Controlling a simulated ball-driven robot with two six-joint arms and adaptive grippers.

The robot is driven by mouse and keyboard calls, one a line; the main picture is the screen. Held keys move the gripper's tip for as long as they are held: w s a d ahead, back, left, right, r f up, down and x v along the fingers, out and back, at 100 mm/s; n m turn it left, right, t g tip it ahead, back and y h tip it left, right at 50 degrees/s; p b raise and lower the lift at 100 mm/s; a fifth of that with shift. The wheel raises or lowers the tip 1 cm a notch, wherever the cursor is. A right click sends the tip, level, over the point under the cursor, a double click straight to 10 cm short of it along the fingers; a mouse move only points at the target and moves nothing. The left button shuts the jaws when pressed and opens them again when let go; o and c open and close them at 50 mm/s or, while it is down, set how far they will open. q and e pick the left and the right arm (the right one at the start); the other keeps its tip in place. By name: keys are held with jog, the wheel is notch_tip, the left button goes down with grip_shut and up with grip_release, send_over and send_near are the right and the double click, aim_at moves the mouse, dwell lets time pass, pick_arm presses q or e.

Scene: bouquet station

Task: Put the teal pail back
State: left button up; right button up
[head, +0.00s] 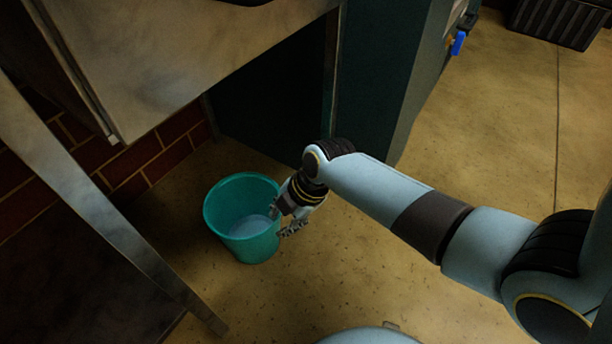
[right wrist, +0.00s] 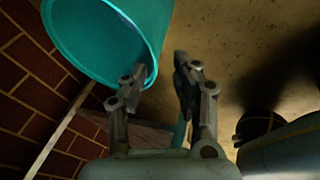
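The teal pail (head: 247,247) stands upright on the floor beside the metal table, its open top showing a paler bottom. My right gripper (head: 283,222) is at the pail's right rim. In the right wrist view the pail (right wrist: 85,42) fills the upper left. There my right gripper (right wrist: 166,72) has its fingers apart, the left finger overlapping the pail's rim and the right finger outside it. I cannot tell whether either finger touches the wall. My left gripper is not in view.
A metal table (head: 180,60) overhangs at the upper left, with a slanting metal leg (head: 100,215) left of the pail. A brick wall (head: 150,160) is behind. A dark teal cabinet (head: 385,80) stands behind my arm. A black crate (head: 558,22) is far right. The right floor is clear.

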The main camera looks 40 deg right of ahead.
jog(key=s+d+r+m+t+h, duration=0.1)
jog(key=s+d+r+m, duration=0.1)
jog(key=s+r+m, duration=0.6)
jog(key=s+d+r+m+t+h, duration=0.2)
jog(key=s+d+r+m, duration=0.1)
jog(key=s+r+m, duration=0.4)
jog(key=s+m, duration=0.2)
jog(key=s, duration=0.1)
jog(key=shift+d+r+m, duration=0.2)
jog(key=shift+r+m, duration=0.2)
jog(key=shift+s, duration=0.1)
